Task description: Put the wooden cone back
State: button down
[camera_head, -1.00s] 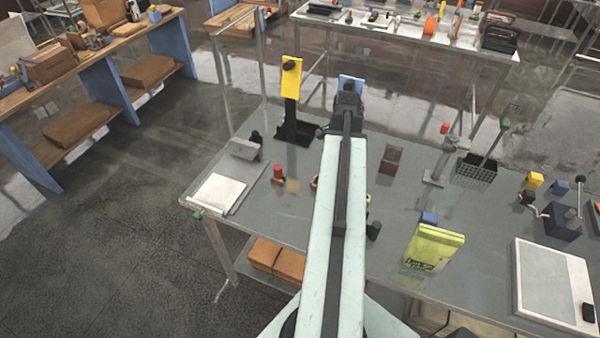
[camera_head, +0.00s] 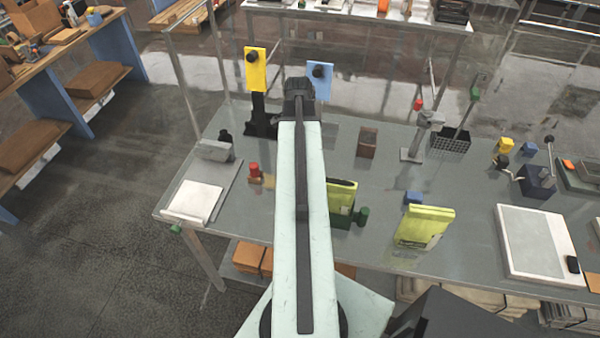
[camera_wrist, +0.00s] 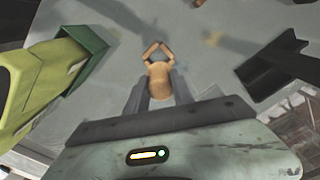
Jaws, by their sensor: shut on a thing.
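In the wrist view, my gripper (camera_wrist: 160,87) has its two dark fingers closed on the sides of a tan wooden cone (camera_wrist: 158,74). The cone juts out past the fingertips, over the grey table. A small tan open-diamond wooden shape (camera_wrist: 155,50) shows right at the cone's far end. I cannot tell whether the two touch or are one piece. In the head view my arm hides the gripper and the cone.
A yellow-green box in a green holder (camera_wrist: 90,45) stands close at left in the wrist view; a dark angled stand (camera_wrist: 268,68) is at right. In the head view, yellow (camera_head: 256,72) and blue (camera_head: 319,80) panels stand at the far edge, and a yellow-green box (camera_head: 424,228) stands at right.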

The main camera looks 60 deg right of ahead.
notch_tip(320, 180, down, 8)
jog(key=b, duration=0.6)
jog(key=shift+f+b, duration=0.15)
jog(key=shift+b, duration=0.15)
jog(key=shift+r, duration=0.2)
jog(key=c, duration=1.1)
grip_release()
jog(key=r+p, duration=1.2)
jog(key=shift+a+r+p, duration=0.15)
jog(key=shift+a+p, duration=0.05)
jog(key=shift+p, duration=0.15)
